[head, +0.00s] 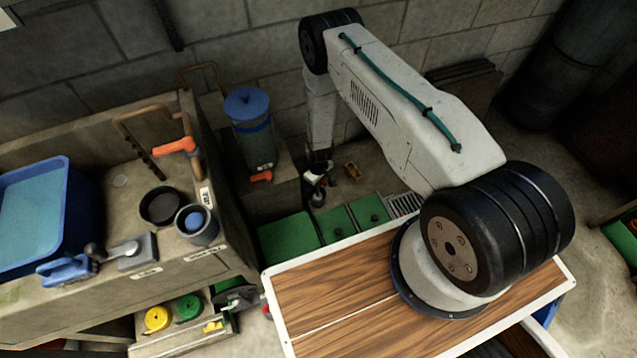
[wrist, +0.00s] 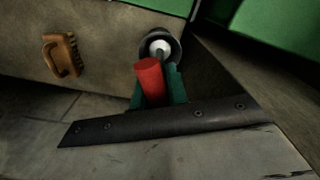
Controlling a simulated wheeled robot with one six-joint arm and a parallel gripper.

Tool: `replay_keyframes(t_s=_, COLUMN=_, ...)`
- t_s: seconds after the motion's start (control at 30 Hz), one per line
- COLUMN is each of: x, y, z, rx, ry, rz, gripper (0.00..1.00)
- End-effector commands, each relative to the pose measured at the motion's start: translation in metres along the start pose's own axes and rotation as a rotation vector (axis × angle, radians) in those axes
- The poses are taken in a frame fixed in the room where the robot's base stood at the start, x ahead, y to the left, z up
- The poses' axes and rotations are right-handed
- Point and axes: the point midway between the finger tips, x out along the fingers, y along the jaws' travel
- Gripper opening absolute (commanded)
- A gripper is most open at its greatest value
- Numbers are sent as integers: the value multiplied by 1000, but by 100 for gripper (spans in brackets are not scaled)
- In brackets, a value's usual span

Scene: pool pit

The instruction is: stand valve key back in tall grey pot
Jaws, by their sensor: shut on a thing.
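My gripper (head: 317,186) hangs low at the back, over the floor near the green panels. In the wrist view, its teal jaws (wrist: 172,88) are shut on a red cylinder (wrist: 150,78), which looks like the grip of the valve key. The rest of the held thing is hard to make out. A grey pot (head: 198,238) stands upright on the bench at the left with something blue in its mouth; it looks like the task's pot. My gripper is well to its right and apart from it. An orange T-shaped handle (head: 178,146) shows behind the pot.
A black bowl (head: 160,207) and a blue tub (head: 60,205) sit on the bench (head: 130,268). A blue-lidded canister (head: 250,130) stands behind it. A brush (wrist: 62,56) lies near my gripper. A dark bolted strip (wrist: 160,124) crosses the wrist view.

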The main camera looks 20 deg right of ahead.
Motion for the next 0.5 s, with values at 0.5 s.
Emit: replay_keyframes(t_s=0.5, x=8, y=0, z=0, rx=0, ry=-1, rz=0, gripper=0)
